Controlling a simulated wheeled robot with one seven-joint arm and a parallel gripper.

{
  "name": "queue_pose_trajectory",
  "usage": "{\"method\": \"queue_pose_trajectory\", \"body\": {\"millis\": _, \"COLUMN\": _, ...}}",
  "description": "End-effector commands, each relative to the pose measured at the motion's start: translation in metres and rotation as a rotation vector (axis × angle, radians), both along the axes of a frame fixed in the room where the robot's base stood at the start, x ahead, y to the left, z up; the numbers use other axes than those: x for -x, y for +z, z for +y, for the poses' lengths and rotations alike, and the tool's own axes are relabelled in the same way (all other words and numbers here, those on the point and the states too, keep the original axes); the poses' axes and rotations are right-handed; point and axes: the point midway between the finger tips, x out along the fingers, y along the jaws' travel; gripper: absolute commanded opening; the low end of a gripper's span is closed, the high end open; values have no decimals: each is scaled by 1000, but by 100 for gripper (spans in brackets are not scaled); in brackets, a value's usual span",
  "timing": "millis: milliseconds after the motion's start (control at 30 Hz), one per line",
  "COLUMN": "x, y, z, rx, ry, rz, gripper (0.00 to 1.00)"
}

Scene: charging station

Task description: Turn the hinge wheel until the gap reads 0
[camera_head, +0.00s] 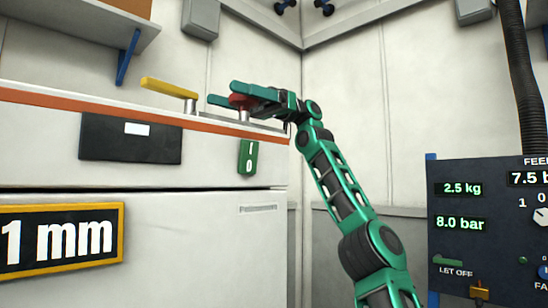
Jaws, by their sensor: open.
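A red wheel-like knob (240,102) stands on a short metal post on top of the white cabinet, near its right end; it may be the hinge wheel. My green gripper (222,93) reaches in from the right at the knob's height. Its two fingers are apart, one on either side of the knob, and partly hide it. I cannot tell whether they touch it. The gap sign (60,240) at the lower left shows "1 mm"; its left edge is cut off.
A yellow lever handle (168,88) on a post stands left of my gripper. The white cabinet (200,235) has an orange edge, a black plate (130,140) and a green I/O switch (248,157). A dark panel (480,230) with readouts stands at right. A shelf (75,28) hangs above left.

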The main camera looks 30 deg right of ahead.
Motion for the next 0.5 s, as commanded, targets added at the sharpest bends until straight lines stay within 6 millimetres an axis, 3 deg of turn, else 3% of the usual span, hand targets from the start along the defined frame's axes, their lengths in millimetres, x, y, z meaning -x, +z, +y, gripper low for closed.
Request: {"method": "queue_pose_trajectory", "body": {"millis": 500, "x": -5, "y": -2, "z": 1, "rx": 6, "ry": -174, "rz": -2, "gripper": 74}}
